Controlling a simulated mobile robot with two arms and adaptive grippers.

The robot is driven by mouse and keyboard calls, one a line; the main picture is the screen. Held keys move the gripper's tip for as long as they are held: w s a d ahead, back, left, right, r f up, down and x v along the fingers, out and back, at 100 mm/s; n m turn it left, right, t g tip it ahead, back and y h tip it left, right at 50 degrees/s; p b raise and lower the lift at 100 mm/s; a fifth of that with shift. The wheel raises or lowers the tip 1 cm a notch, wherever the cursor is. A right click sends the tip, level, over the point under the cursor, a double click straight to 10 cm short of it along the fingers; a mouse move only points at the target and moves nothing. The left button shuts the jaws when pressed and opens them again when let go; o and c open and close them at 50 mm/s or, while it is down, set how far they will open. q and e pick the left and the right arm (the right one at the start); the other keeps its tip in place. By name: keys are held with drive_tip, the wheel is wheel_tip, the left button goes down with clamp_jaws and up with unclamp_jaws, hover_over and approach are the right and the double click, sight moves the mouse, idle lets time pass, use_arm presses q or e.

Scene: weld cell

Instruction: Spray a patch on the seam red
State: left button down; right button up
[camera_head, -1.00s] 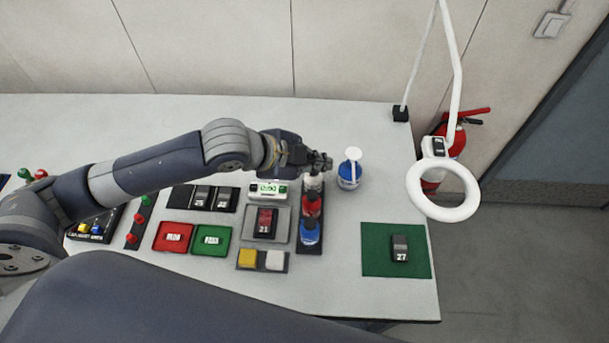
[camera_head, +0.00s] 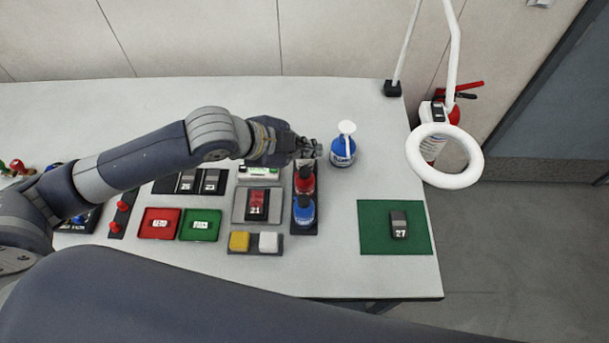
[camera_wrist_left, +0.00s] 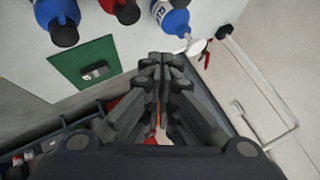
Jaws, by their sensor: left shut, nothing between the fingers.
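My left gripper (camera_head: 310,150) is shut and empty, above the far end of a dark rack (camera_head: 298,228). The rack holds a red spray can (camera_head: 304,183) and a blue spray can (camera_head: 304,212). A pale can at its far end is mostly hidden under the gripper. A block marked 21 (camera_head: 257,212), dark with a reddish face, lies on a grey tray (camera_head: 238,207) left of the rack. I cannot make out a seam on it. In the left wrist view, the shut fingers (camera_wrist_left: 165,62) have nothing between them; the red can (camera_wrist_left: 120,8) and blue can (camera_wrist_left: 57,20) show beyond. My right gripper is not in view.
A blue bottle with a white top (camera_head: 343,152) stands just right of my gripper. A block marked 27 (camera_head: 399,224) lies on a green mat (camera_head: 375,225). Red (camera_head: 158,236) and green (camera_head: 185,236) trays are at left. A ring lamp (camera_head: 473,160) overhangs the right edge.

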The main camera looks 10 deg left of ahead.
sight(306, 173)
use_arm(q)
wheel_tip(306, 173, down, 3)
drive_tip(key=shift+r+b, duration=0.15)
drive_tip(key=shift+b, duration=0.6)
drive_tip(key=shift+f+b, duration=0.35)
drive_tip(key=shift+f, duration=0.45)
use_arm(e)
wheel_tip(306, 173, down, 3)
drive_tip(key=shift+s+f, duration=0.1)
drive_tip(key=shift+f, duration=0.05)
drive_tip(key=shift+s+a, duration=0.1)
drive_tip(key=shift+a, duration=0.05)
use_arm(q)
drive_tip(key=shift+f, duration=0.1)
drive_tip(key=shift+f, duration=0.3)
